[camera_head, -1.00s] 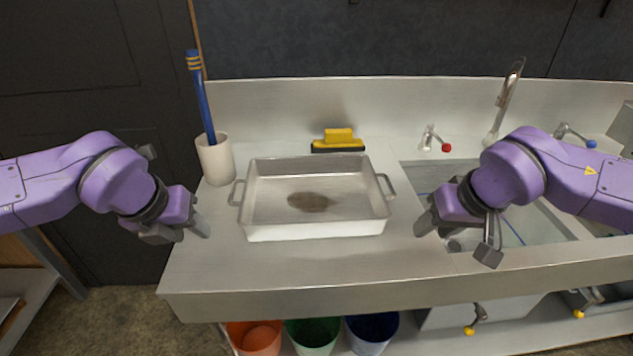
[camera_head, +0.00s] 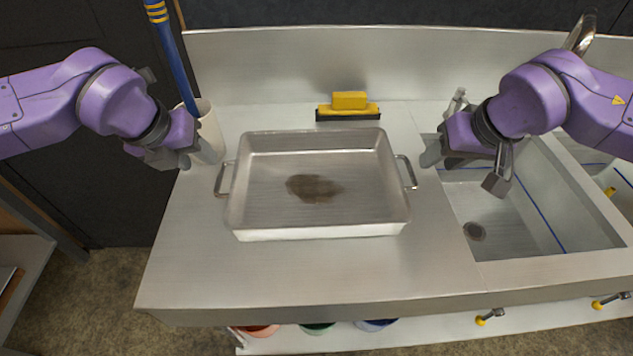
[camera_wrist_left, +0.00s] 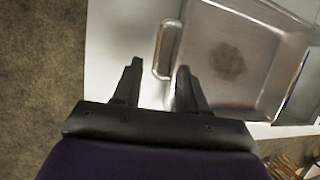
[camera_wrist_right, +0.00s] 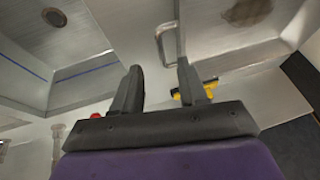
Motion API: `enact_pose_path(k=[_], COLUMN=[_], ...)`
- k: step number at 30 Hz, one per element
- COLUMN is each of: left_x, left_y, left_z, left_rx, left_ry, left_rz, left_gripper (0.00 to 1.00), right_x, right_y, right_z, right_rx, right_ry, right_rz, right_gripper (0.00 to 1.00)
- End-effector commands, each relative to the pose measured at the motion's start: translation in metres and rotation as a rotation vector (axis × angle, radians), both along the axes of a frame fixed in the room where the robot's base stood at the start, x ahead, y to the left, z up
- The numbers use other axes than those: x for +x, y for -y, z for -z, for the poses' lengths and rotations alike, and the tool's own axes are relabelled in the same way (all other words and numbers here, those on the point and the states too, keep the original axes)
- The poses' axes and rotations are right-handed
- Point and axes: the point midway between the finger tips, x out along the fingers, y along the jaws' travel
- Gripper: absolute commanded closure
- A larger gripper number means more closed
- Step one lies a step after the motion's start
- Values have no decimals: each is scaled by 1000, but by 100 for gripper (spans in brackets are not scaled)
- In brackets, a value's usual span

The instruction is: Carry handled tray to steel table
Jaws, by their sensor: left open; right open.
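The handled tray (camera_head: 320,228) is a metal pan with a brown stain on its floor and a loop handle at each end. It rests flat on the steel table (camera_head: 230,285), left of the sink. My left gripper (camera_head: 192,158) is open and empty, up and left of the tray's left handle (camera_head: 224,180). In the left wrist view that handle (camera_wrist_left: 158,52) shows just beyond the open fingers (camera_wrist_left: 158,80). My right gripper (camera_head: 465,168) is open and empty, right of the right handle (camera_head: 408,172). In the right wrist view that handle (camera_wrist_right: 165,45) lies beyond the fingertips (camera_wrist_right: 160,72).
A white cup (camera_head: 208,130) with a blue-handled brush (camera_head: 172,55) stands behind my left gripper. The sink (camera_head: 510,215) opens on the right. Table space in front of the tray is clear.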

Motion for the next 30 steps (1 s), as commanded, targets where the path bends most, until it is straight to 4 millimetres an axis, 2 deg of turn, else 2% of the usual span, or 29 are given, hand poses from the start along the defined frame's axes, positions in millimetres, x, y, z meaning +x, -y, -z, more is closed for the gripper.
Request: enact_pose_path(k=[5,12,18,22,30], left_x=[8,26,37,40,41], left_y=[1,7,10,11,12], left_z=[20,63,87,94,94], left_rx=[3,3,2,1,0], left_ry=[-5,-4,-1,0,1], left_rz=[-2,-5,-6,-5,-6], left_gripper=[58,58,58,58,58], right_x=[7,25,36,39,40], right_y=[-4,-15,-20,-22,-22], right_z=[20,63,87,94,95], right_rx=[-3,-4,-2,-2,0], right_ry=[-5,-5,-1,-1,0], right_rz=[-2,-4,-3,-4,-3], right_gripper=[58,58,58,58,58])
